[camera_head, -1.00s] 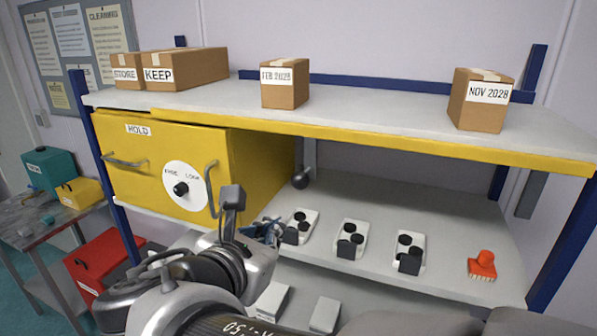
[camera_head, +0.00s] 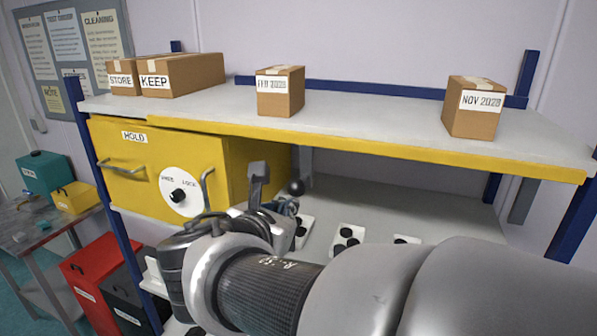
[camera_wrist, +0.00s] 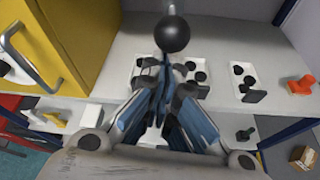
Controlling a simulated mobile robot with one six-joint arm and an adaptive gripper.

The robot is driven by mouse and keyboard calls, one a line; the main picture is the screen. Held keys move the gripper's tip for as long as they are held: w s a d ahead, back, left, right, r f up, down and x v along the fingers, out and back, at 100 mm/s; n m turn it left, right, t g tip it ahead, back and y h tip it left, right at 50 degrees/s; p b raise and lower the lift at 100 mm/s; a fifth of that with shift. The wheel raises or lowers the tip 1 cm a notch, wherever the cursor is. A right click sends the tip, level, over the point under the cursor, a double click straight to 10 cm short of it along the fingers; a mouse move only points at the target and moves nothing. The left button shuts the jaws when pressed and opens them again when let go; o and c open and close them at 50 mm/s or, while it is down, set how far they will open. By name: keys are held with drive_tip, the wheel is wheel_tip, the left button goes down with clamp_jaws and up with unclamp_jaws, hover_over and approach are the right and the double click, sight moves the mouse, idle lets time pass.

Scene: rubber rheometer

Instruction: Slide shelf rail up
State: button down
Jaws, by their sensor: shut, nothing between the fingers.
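A black ball knob (camera_head: 297,187) sits under the upper shelf, just right of the yellow cabinet, at the foot of a short grey upright rail (camera_head: 305,160). In the wrist view the knob (camera_wrist: 172,34) is straight ahead, just beyond my fingertips. My gripper (camera_head: 288,206) is shut and empty, just below and in front of the knob in the head view. In the wrist view my gripper (camera_wrist: 164,68) points toward the knob; I cannot tell whether they touch. My arm hides part of the lower shelf.
The yellow cabinet (camera_head: 240,165) with handles and a dial stands close on the left. The upper shelf (camera_head: 370,125) overhangs, carrying several cardboard boxes.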

wheel_tip(320, 180, up, 5)
drive_tip(key=p, duration=0.4)
drive_tip(key=shift+r, duration=0.2)
drive_tip(key=shift+f, duration=0.1)
drive_tip(key=shift+f+b, duration=0.4)
drive_tip(key=b, duration=0.2)
approach(288, 189)
wheel_tip(288, 189, down, 3)
drive_tip(key=s+a, duration=0.1)
drive_tip(key=s, duration=0.1)
drive_tip(key=shift+w+r, duration=0.15)
drive_tip(key=shift+r, duration=0.05)
